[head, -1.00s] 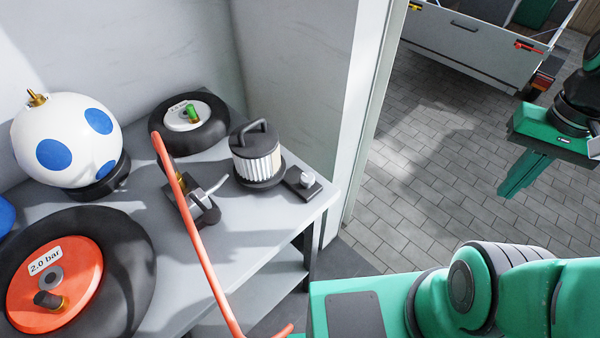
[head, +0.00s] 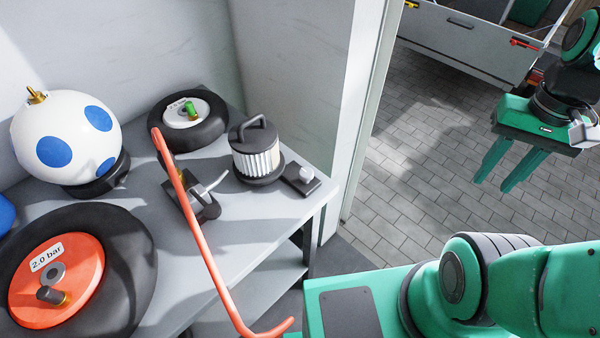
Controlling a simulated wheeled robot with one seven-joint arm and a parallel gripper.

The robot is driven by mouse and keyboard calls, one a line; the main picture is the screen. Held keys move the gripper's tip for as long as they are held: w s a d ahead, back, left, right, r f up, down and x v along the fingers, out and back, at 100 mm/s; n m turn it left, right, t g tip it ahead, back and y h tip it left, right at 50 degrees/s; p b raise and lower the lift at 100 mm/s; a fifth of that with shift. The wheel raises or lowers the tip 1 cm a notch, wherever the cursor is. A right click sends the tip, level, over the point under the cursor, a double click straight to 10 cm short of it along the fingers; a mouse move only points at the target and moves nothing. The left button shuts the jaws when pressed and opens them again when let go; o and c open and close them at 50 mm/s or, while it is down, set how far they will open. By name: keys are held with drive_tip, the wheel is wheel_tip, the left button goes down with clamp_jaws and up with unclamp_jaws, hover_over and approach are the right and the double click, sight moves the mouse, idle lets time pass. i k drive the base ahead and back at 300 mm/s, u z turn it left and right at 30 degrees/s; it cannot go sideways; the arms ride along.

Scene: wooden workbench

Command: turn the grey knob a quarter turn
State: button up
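A small light grey knob (head: 305,173) sits on a dark, flat base (head: 299,187) at the right end of the grey bench. My gripper (head: 496,184) is at the upper right, its two green fingers pointing down and apart with nothing between them. It hangs over the paved floor beyond the bench, well to the right of the knob and not touching it.
A lantern-like canister (head: 257,163) stands just left of the knob. A spotted ball (head: 66,132), a wheel with a red hub (head: 132,263) and a smaller wheel (head: 213,130) fill the left. A wall post (head: 352,130) rises behind.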

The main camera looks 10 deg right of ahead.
sight(306, 174)
drive_tip(key=k, duration=1.9)
drive_tip(key=z, duration=0.4)
drive_tip(key=i, duration=1.5)
